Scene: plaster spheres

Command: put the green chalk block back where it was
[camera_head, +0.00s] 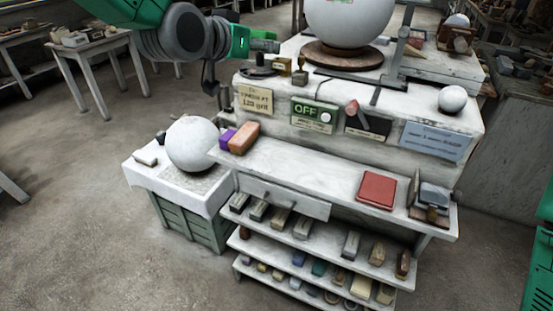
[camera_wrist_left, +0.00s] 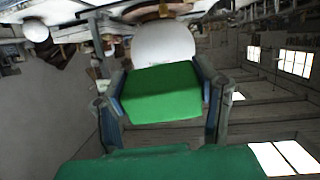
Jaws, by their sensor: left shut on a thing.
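My left gripper (camera_head: 267,41) reaches in from the upper left, above the back left of the white work stand. It is shut on the green chalk block (camera_wrist_left: 162,92). In the left wrist view the block sits between the two fingers of the left gripper (camera_wrist_left: 163,98), with a large white sphere behind it. In the head view the block is hard to tell from my green wrist. My right gripper is out of view; only green parts of my right arm show at the right edge.
The stand's upper shelf (camera_head: 310,172) holds a purple block (camera_head: 228,138), an orange block (camera_head: 243,138) and a red book-like slab (camera_head: 377,189). Several small blocks fill the lower shelves. A large sphere (camera_head: 348,18) stands on a round base; another sphere (camera_head: 193,144) rests on the left side table.

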